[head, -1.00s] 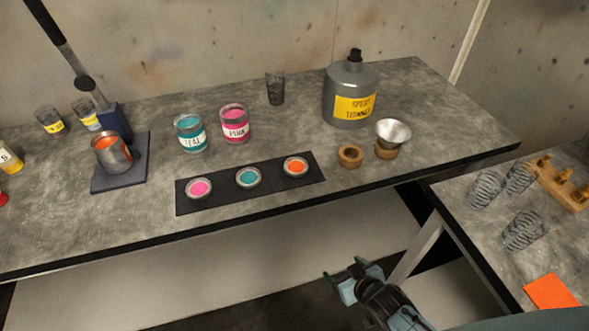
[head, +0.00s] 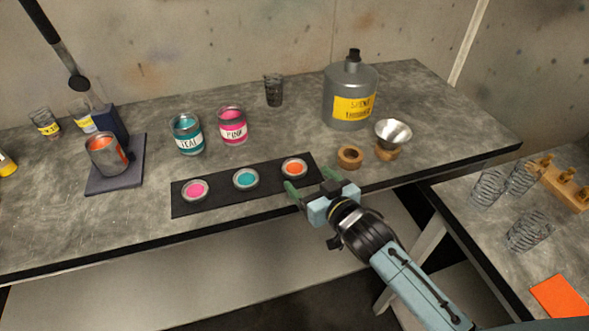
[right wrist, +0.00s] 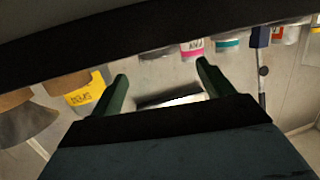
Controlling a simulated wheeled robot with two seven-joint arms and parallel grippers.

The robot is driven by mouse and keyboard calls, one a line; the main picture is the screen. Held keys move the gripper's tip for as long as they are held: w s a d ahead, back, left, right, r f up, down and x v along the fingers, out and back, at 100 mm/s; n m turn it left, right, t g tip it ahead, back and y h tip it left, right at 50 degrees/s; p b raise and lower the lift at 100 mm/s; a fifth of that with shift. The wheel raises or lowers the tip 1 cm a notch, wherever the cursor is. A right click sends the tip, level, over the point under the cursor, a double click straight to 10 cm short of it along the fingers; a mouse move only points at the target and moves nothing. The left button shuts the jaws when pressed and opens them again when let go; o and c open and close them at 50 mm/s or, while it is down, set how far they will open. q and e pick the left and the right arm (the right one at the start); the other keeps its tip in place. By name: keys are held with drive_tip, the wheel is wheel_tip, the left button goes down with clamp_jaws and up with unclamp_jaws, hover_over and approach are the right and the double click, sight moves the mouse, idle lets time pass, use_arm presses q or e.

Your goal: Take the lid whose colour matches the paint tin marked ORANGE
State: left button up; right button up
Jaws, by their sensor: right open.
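Three lids lie in a row on a black mat (head: 220,194): a pink lid (head: 195,189), a teal lid (head: 245,179) and an orange lid (head: 294,168). My right gripper (head: 309,184) is open and empty at the mat's front right, just in front of the orange lid and apart from it. Its two green fingers also show in the right wrist view (right wrist: 162,78). A tin with orange paint (head: 103,155) sits tilted on a dark stand (head: 112,182) at the left; I cannot read a marking on it. My left gripper is not in view.
A TEAL tin (head: 188,136) and a PINK tin (head: 232,126) stand behind the mat. A grey thinner can (head: 350,97), wooden rings (head: 349,157) and a metal funnel (head: 393,133) are on the right. A side table (head: 481,219) holds glasses and an orange card (head: 560,296).

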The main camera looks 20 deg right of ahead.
sight(296, 169)
drive_tip(key=shift+f+b+x, duration=0.2)
drive_tip(key=shift+b+x, duration=0.25)
drive_tip(key=shift+x, duration=2.7)
drive_tip(key=shift+a, duration=0.1)
drive_tip(key=c, duration=1)
